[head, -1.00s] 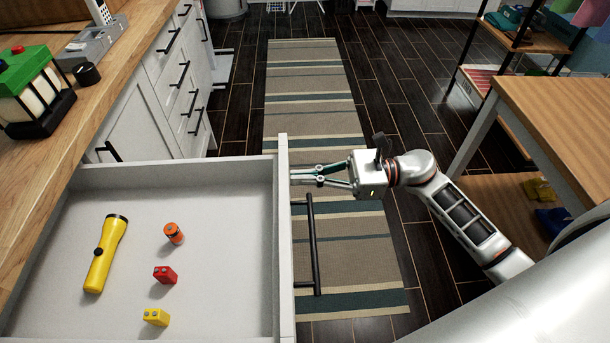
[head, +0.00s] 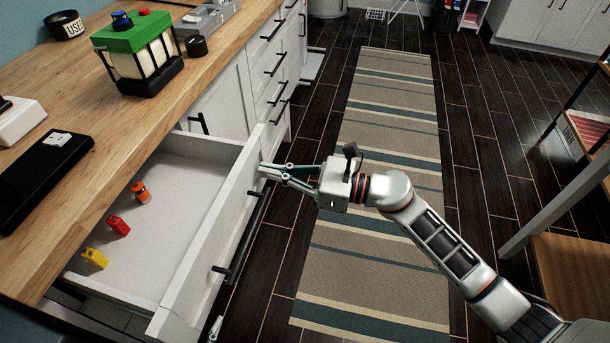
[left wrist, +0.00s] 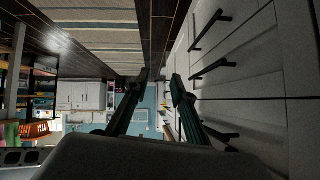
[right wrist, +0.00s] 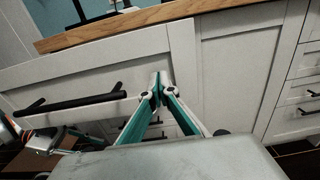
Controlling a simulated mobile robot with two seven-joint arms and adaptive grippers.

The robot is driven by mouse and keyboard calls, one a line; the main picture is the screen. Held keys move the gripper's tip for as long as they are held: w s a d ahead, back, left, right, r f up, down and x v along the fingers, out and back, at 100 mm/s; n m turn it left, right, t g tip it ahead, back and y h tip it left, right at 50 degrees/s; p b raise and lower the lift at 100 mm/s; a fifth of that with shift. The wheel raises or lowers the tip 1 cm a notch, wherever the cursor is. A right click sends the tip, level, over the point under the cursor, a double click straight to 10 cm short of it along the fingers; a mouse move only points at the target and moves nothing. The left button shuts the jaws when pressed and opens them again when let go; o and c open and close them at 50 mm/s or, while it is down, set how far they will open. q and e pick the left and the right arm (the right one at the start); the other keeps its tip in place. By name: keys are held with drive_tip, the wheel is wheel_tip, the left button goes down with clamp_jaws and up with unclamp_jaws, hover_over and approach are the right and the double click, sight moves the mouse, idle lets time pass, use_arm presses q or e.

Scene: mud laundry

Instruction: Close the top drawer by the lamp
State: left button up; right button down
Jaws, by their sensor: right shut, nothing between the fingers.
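The top drawer (head: 205,235) is partly open under the counter, beside the green-topped lamp (head: 140,55). Its white front has a black bar handle (head: 240,235). Inside lie an orange battery (head: 140,192), a red one (head: 118,226) and a yellow one (head: 95,257). My right gripper (head: 264,171) is shut and empty, its fingertips at the drawer front's outer face near the far end. The right wrist view shows the tips (right wrist: 159,80) beside the handle; firm contact cannot be told. My left gripper (left wrist: 162,78) is open and empty; barely any of it shows in the head view.
A black tablet-like object (head: 40,175), a white device (head: 18,118) and a black cup (head: 196,45) sit on the wooden counter (head: 130,125). More closed drawers (head: 270,75) lie beyond. The striped rug (head: 380,190) and dark floor are open. A wooden table (head: 570,270) stands at right.

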sight(187, 164)
drive_tip(key=b+x, duration=0.1)
drive_tip(key=x, duration=0.9)
drive_tip(key=b+x, duration=0.2)
drive_tip(key=x, duration=0.9)
drive_tip(key=shift+a+f, duration=0.1)
drive_tip(key=shift+f, duration=0.15)
drive_tip(key=shift+w+a+r, duration=0.1)
drive_tip(key=shift+w+a, duration=0.1)
drive_tip(key=shift+a, duration=0.25)
use_arm(q)
drive_tip(key=shift+w+d+r, duration=0.15)
drive_tip(key=shift+w+d, duration=0.25)
drive_tip(key=shift+d, duration=0.3)
use_arm(e)
drive_tip(key=shift+r, duration=0.2)
